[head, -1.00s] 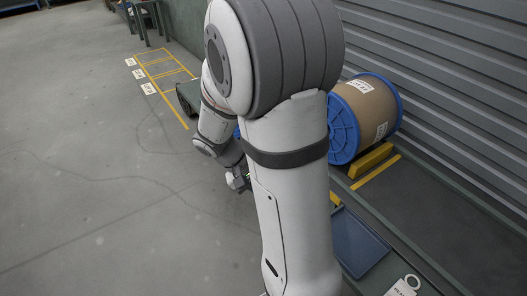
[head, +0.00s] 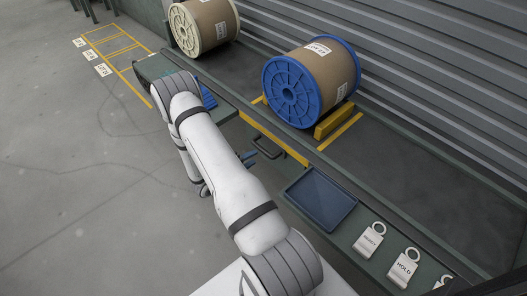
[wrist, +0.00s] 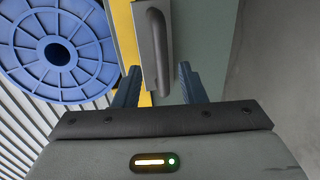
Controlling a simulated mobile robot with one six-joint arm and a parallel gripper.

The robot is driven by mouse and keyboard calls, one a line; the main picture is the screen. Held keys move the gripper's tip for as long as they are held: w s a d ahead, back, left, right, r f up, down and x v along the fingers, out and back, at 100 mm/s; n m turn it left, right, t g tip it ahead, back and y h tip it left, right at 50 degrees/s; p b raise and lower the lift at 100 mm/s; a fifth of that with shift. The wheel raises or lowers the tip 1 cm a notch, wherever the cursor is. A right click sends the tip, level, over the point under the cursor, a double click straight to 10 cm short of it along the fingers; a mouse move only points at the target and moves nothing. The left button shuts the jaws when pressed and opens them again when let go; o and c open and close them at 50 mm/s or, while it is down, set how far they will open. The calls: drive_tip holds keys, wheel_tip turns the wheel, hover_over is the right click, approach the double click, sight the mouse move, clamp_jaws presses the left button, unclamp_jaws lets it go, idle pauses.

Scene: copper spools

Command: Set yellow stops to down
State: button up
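A yellow stop (head: 334,121) stands up as a wedge-like block against the right side of the blue-flanged copper spool (head: 292,88). A small bit of yellow (head: 258,100) shows at the spool's left, mostly hidden. A dark handle (head: 267,149) sits on the yellow-striped front of the rack below the spool; it also shows in the wrist view (wrist: 155,45). My gripper (wrist: 159,70) is open, with the handle's near end between or just above its fingers; contact is unclear. In the head view only the bluish fingertips (head: 248,158) show beside my arm.
A cream-flanged spool (head: 203,25) stands further back on the rack. A dark blue tray (head: 320,198) and READY and HOLD tags (head: 403,268) lie on the front ledge to the right. Open floor (head: 70,200) with yellow markings lies left.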

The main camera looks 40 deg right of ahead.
sight(264, 152)
drive_tip(key=b+x, duration=0.1)
drive_tip(key=x, duration=0.6)
drive_tip(key=shift+w+d+f, duration=0.1)
drive_tip(key=shift+d+f, duration=0.1)
drive_tip(key=shift+d, duration=0.15)
drive_tip(key=shift+c, duration=0.3)
clamp_jaws()
